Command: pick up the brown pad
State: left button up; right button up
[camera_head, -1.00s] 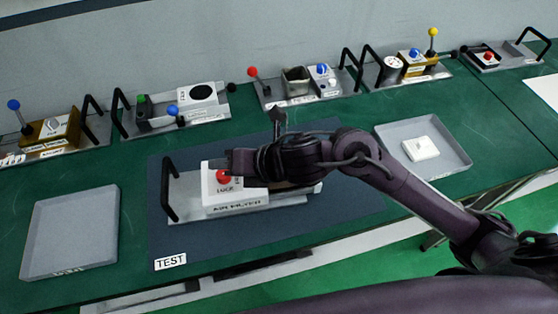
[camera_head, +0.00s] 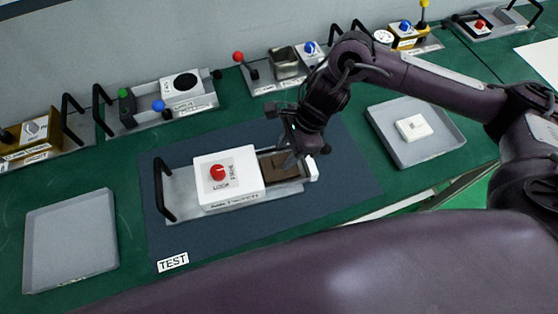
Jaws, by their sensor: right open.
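The brown pad (camera_head: 276,167) lies in the right-hand recess of the metal device (camera_head: 233,198) on the dark TEST mat (camera_head: 345,195). The device has a white block (camera_head: 235,186) with a red knob (camera_head: 217,172) and a black handle at its left end. My right gripper (camera_head: 287,158) points down over the pad's right part, open, with its fingers close to the pad. I cannot tell whether they touch it. The gripper and wrist hide some of the pad's right side. My left gripper is not in view.
A grey tray (camera_head: 30,250) stands at left, empty. Another grey tray (camera_head: 445,143) at right holds a white square piece (camera_head: 414,128). Several metal devices with knobs and black handles line the back wall. The mat's front is clear.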

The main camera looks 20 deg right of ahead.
aim_at(280, 161)
jog(key=shift+p+x, duration=0.35)
jog(key=shift+x, duration=1.25)
grip_shut()
jog(key=shift+r, duration=0.1)
jog(key=shift+r, duration=0.1)
